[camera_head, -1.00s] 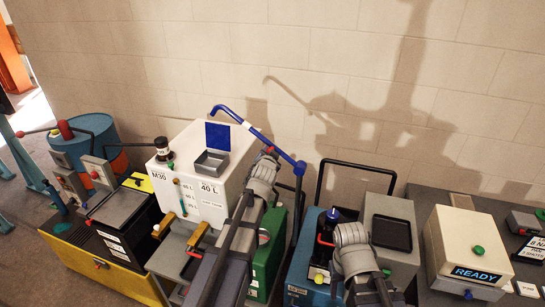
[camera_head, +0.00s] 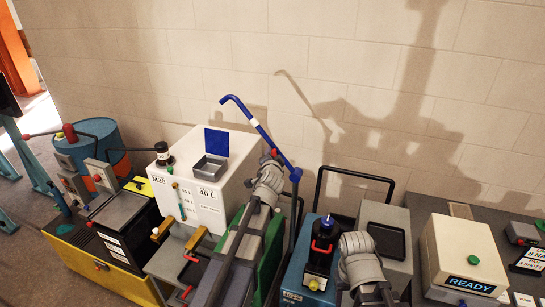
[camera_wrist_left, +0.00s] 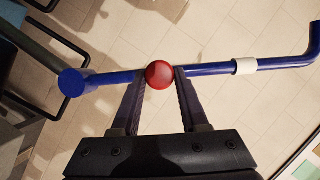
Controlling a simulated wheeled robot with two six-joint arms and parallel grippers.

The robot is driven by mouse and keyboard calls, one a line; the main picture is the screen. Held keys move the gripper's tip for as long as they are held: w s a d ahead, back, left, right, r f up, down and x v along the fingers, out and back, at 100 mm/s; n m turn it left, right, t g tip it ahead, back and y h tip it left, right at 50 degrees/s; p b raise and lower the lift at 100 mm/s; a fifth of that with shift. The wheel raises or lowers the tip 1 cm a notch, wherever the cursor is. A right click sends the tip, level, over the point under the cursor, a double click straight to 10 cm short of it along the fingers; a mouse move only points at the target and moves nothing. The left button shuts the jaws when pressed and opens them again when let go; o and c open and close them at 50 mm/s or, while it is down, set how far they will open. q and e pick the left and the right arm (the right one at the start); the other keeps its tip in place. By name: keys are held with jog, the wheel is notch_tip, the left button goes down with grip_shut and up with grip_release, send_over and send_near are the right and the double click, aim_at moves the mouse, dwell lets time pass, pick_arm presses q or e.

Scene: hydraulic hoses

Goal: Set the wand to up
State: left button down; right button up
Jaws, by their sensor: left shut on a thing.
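The wand (camera_head: 250,120) is a blue tube with a hooked tip, a white band and a red ball knob. In the head view it slants up to the left from a blue joint (camera_head: 295,175) on a dark post. My left gripper (camera_head: 272,158) is at the knob, low on the wand. In the left wrist view the red knob (camera_wrist_left: 159,75) sits between the fingertips of my left gripper (camera_wrist_left: 159,88), which is shut on it. The wand (camera_wrist_left: 215,69) passes behind the fingertips there. My right wrist shows in the head view, but its gripper does not.
A white 40 L tank (camera_head: 200,200) with a grey tray (camera_head: 210,168) stands left of the wand. A black hoop handle (camera_head: 355,172) and a cream READY box (camera_head: 465,250) are to the right. The wall is behind; the space above the tank is clear.

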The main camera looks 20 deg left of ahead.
pick_arm(q)
jog(key=c, duration=0.6)
grip_release()
jog(key=shift+d+r, duration=0.1)
jog(key=shift+d, duration=0.05)
jog(key=shift+o, duration=0.8)
jog(key=p+v, duration=0.2)
jog(key=v, duration=0.5)
jog(key=shift+s, duration=0.4)
